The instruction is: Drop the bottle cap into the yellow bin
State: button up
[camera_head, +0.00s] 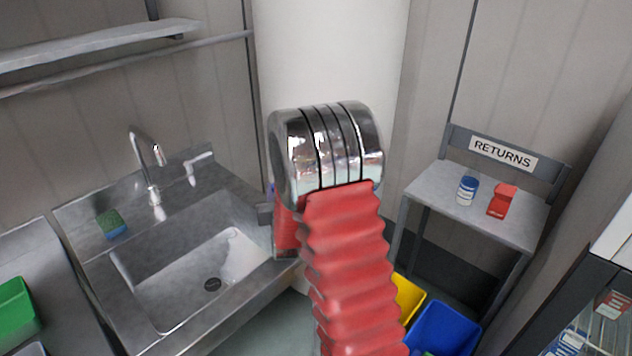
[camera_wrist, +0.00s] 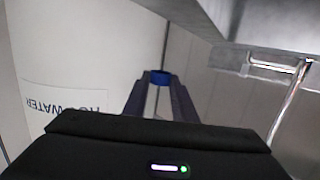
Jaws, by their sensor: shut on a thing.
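The bottle cap (camera_wrist: 160,77) is small and blue, and it sits between the fingertips of my gripper (camera_wrist: 159,84) in the wrist view. The dark fingers are shut on it. In the head view my red arm hides most of my gripper, and I cannot make out the cap there. The yellow bin (camera_head: 409,296) stands low on the floor, right of my arm in the head view. Only part of it shows, since my arm covers its left side. My gripper end is on the sink side, left of the bin and apart from it.
A blue bin (camera_head: 446,328) stands beside the yellow one. A steel sink (camera_head: 185,270) with a faucet (camera_head: 148,160) and a sponge (camera_head: 111,223) is at left. The returns table (camera_head: 430,188) holds a blue-and-white can (camera_head: 467,191) and a red box (camera_head: 502,201). A white cylinder (camera_head: 330,60) stands behind my arm.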

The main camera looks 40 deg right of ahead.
jog(key=a+n+t+y, duration=0.1)
jog(key=a+n+y, duration=0.3)
jog(key=a, duration=1.7)
jog(key=shift+f+y, duration=0.2)
jog(key=shift+y, duration=0.8)
jog(key=shift+s, duration=0.15)
